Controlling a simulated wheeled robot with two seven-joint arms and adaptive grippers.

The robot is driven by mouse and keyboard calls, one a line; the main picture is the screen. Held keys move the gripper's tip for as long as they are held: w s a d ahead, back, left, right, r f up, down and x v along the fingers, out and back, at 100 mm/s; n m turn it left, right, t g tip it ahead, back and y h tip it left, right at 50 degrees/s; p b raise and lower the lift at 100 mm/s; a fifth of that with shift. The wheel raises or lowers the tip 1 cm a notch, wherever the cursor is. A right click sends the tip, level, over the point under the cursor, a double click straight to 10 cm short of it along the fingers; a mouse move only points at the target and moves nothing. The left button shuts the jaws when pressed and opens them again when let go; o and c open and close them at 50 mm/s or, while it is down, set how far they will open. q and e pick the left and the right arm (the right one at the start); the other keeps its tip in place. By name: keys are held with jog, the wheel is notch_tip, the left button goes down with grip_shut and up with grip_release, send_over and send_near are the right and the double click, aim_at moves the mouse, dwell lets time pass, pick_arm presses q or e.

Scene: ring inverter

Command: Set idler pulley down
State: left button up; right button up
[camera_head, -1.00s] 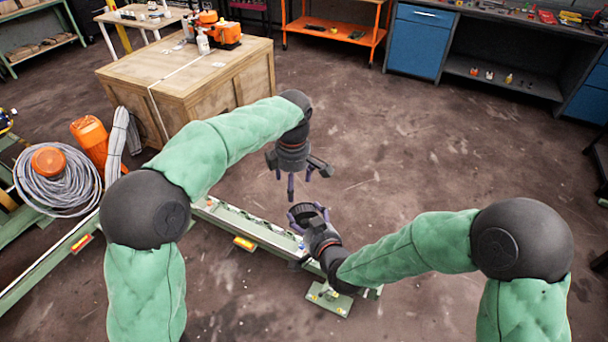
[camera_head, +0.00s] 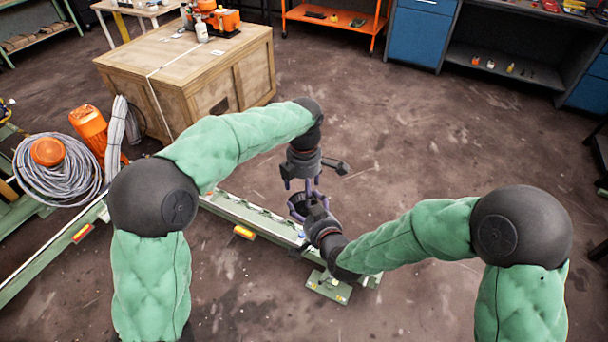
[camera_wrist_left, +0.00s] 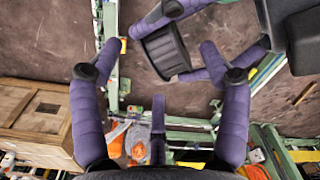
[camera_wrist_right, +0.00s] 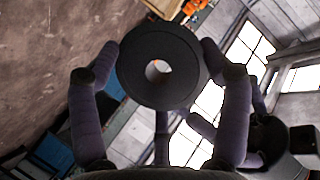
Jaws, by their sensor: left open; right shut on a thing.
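The idler pulley is a dark, wide ring with a hole through its middle. In the right wrist view the idler pulley (camera_wrist_right: 135,65) sits between the fingers of my right gripper (camera_wrist_right: 158,75), which is shut on it. It also shows in the left wrist view (camera_wrist_left: 168,52), grooved on its side, and small in the head view (camera_head: 297,206). My left gripper (camera_head: 305,187) is open and empty, just above the pulley in the head view. In the left wrist view the pulley lies beyond the spread fingers of my left gripper (camera_wrist_left: 160,80), and I cannot tell whether they touch.
A long green rail frame (camera_head: 245,215) runs low under both grippers, with a small green foot plate (camera_head: 328,288) at its end. A wooden crate (camera_head: 190,85) stands at the upper left. Coiled grey hose (camera_head: 55,180) lies at the left. The floor (camera_head: 430,130) at the right is open.

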aim_at(304, 193)
pick_arm(q)
jog(key=shift+f, duration=1.65)
pick_arm(e)
jog(key=shift+r, duration=0.1)
pick_arm(q)
grip_shut()
jog(key=shift+r, duration=0.1)
pick_arm(e)
jog(key=o, duration=1.7)
jog(key=shift+w, duration=0.1)
